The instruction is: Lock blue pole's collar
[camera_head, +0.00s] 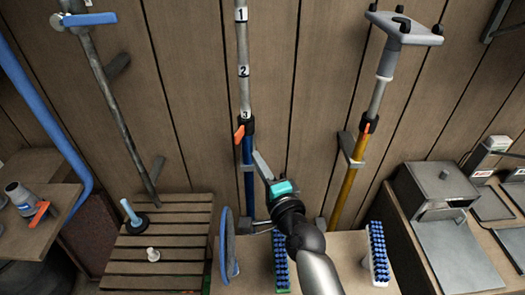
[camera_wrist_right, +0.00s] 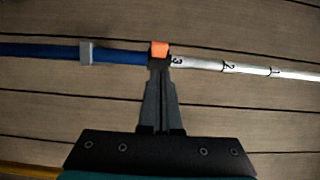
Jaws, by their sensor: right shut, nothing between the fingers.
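The blue pole (camera_head: 249,178) stands upright against the plank wall. A white tube (camera_head: 243,50) numbered 1, 2, 3 rises from it. Its black collar (camera_head: 248,125) has an orange lever (camera_head: 239,133), which points down-left in the head view. In the right wrist view the pole (camera_wrist_right: 120,57) lies across the picture, with the orange lever (camera_wrist_right: 160,49) just beyond my fingertips. My right gripper (camera_head: 257,154) is shut and empty, just below and right of the collar; its fingers (camera_wrist_right: 160,66) overlap the collar. Whether they touch the lever I cannot tell. My left gripper is out of view.
A yellow pole (camera_head: 350,185) with an orange lever and a grey head (camera_head: 405,27) stands to the right. Blue brushes (camera_head: 379,255), a blue hoop (camera_head: 229,245) and a slatted bench (camera_head: 170,215) lie below. A grey metal box (camera_head: 440,185) is at right.

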